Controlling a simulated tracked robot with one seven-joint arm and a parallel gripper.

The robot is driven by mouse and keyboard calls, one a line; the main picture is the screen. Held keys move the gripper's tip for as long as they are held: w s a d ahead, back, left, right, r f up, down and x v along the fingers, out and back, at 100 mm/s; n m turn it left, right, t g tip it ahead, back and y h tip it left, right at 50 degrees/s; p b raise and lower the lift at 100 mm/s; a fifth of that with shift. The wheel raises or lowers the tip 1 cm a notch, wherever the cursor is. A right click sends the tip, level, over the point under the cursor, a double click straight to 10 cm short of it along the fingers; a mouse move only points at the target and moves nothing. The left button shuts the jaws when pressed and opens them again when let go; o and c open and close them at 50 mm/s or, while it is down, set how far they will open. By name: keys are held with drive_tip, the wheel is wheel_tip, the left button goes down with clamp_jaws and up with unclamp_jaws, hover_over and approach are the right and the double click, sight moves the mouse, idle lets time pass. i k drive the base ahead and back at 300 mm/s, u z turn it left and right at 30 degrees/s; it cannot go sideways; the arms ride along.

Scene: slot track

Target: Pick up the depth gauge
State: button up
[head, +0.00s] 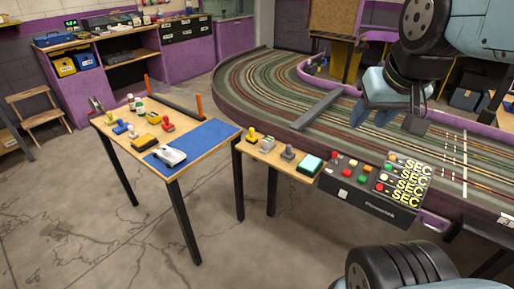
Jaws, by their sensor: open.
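My gripper (388,117) is open and empty at the upper right. It hangs in front of the slot track, with its two dark fingers apart. I cannot tell for sure which thing is the depth gauge. Small tools stand on the wooden table (158,175) at the left: a blue one (120,127), a red one (168,124) and a yellow one (154,118). A yellow-and-black piece (144,142) lies among them. My gripper is far to the right of all these and touches none.
A white car (170,156) sits on a blue mat (208,133). A small shelf (290,155) holds hand controllers beside a button panel (350,178). The slot track (270,95) has a grey bar (317,110) across it. Floor (90,235) in front of the table is clear.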

sight(268, 143)
drive_tip(key=z, duration=0.2)
drive_tip(key=i, duration=0.85)
drive_tip(key=u, duration=0.1)
